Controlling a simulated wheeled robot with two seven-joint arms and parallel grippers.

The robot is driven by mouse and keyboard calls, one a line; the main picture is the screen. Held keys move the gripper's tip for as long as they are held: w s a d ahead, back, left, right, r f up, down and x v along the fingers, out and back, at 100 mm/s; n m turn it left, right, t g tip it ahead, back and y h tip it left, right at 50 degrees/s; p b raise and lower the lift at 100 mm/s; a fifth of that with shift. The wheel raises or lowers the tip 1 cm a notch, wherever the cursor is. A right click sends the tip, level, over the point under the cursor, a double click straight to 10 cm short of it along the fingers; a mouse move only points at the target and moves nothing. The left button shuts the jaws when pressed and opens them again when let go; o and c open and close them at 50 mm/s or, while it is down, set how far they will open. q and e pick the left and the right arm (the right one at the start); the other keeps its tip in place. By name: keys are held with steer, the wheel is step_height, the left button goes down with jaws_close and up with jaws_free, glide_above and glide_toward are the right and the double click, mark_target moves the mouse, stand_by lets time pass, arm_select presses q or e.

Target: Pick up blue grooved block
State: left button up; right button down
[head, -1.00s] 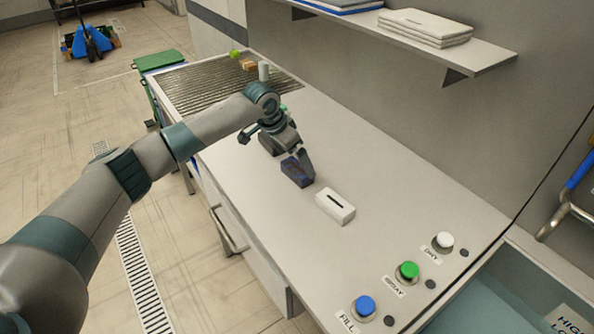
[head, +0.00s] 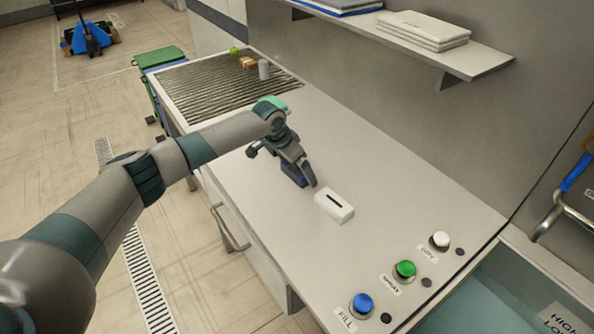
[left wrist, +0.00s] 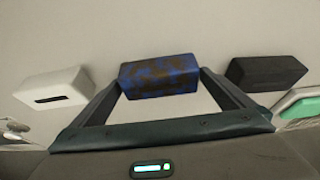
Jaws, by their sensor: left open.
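The blue grooved block (head: 291,174) lies on the counter, partly hidden by my left gripper (head: 302,179) in the head view. In the left wrist view the blue block (left wrist: 158,76) has dark brown patches, and no groove can be made out. My left gripper (left wrist: 161,84) is open there, with one fingertip near each end of the block. Whether the fingers touch it I cannot tell. My right gripper is in neither view.
A white block with a dark slot (head: 334,205) lies close on the right. The left wrist view shows a black block (left wrist: 266,73) on the other side and a green-topped item (left wrist: 298,106). Buttons (head: 404,270) line the near counter; a ribbed area (head: 215,88) lies at the far end.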

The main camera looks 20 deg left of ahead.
arm_select(q)
steer(key=c, duration=1.2)
steer(key=shift+o, duration=0.2)
steer(key=shift+r, duration=0.15)
steer(key=shift+w+r+b, duration=0.1)
steer(key=shift+r+b, duration=0.3)
steer(key=shift+r, duration=0.15)
step_height(320, 180, up, 2)
steer(key=shift+r+b, duration=0.1)
steer(key=shift+b, duration=0.5)
steer(key=s+d+r+b, duration=0.3)
steer(key=s+d+r, duration=0.3)
steer(key=d, duration=0.4)
steer(key=shift+r, duration=0.8)
